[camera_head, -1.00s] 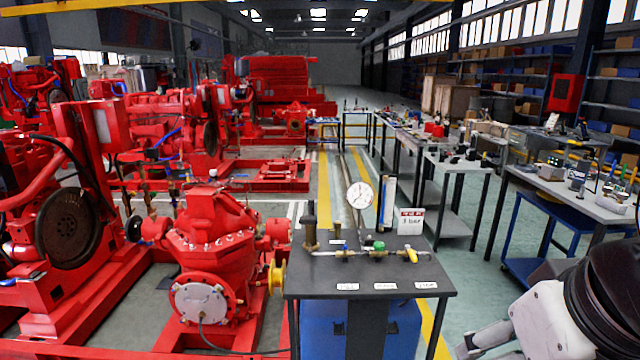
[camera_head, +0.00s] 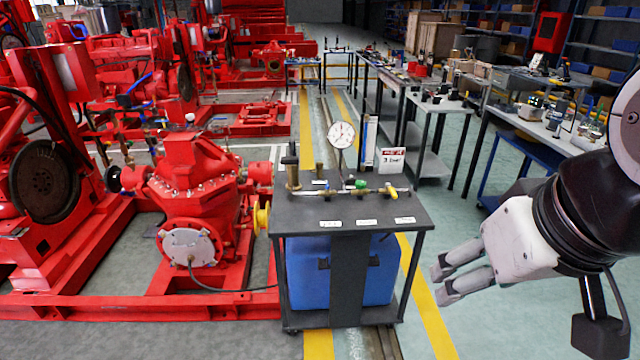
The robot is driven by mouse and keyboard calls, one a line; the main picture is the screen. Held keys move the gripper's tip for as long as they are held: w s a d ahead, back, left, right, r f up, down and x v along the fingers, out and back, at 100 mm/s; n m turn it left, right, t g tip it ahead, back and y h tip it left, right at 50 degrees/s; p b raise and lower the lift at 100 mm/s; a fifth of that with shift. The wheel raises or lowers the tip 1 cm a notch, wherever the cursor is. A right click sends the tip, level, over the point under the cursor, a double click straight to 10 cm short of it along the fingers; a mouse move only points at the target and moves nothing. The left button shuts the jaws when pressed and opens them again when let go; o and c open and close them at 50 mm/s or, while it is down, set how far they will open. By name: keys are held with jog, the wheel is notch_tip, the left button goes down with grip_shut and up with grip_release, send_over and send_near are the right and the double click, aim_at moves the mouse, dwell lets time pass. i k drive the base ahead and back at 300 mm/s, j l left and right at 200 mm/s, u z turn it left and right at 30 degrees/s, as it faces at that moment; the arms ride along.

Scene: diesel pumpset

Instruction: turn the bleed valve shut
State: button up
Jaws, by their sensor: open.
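A dark test bench (camera_head: 300,213) stands in the middle of the head view. Which one is the bleed valve I cannot tell, as the labels are too small to read. A round white gauge (camera_head: 341,134) rises behind the line. My gripper (camera_head: 440,283) is open and empty, right of the bench and lower than its top in the picture, apart from it.
A blue tank (camera_head: 300,275) sits under the bench top. A sign reading 3 bar (camera_head: 391,160) stands at its back right. A red pump (camera_head: 190,200) is close on the left. Worktables (camera_head: 440,105) line the right; floor shows in front.

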aim_at(359, 184)
jog(key=i+l, duration=0.1)
jog(key=i, duration=0.5)
jog(key=i+l, duration=0.15)
jog(key=i, duration=0.5)
